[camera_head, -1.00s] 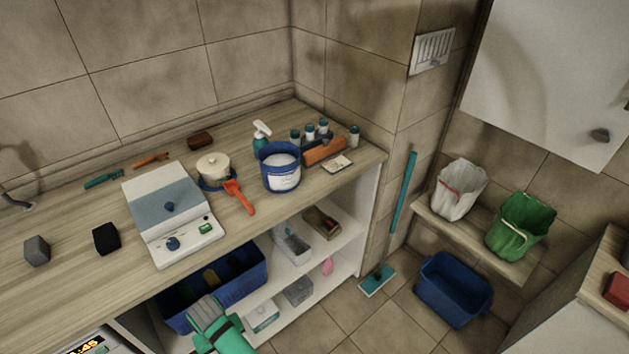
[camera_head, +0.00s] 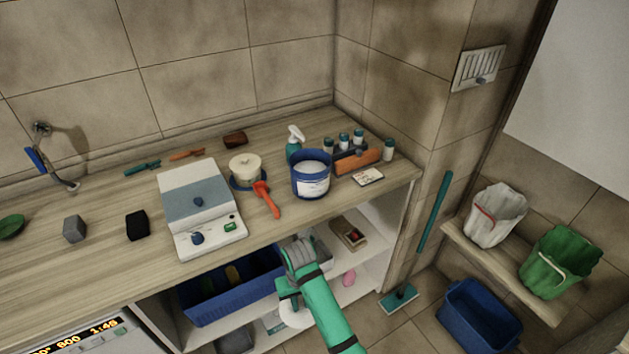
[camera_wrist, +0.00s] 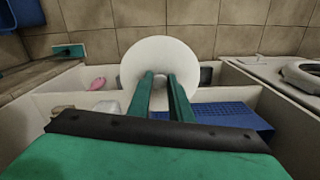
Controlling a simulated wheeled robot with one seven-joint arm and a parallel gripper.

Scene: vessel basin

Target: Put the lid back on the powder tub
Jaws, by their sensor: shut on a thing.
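The powder tub (camera_head: 311,187) is a blue round tub with a white label, standing open on the counter near its front edge. White powder (camera_head: 312,169) shows inside it. My gripper (camera_wrist: 163,76) is shut on a white round lid (camera_wrist: 160,52), seen nearly face-on in the wrist view. In the head view my gripper (camera_head: 287,290) is in front of the counter, lower than the tub and to its left. Part of the white lid (camera_head: 295,315) shows beneath it, the rest hidden by my arm.
A red-handled scoop (camera_head: 266,200) lies left of the tub, beside a cream pot (camera_head: 245,167). A spray bottle (camera_head: 294,145) stands behind, and an orange-fronted rack (camera_head: 357,161) with bottles is to the right. A blue crate (camera_head: 232,297) sits on the shelf below.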

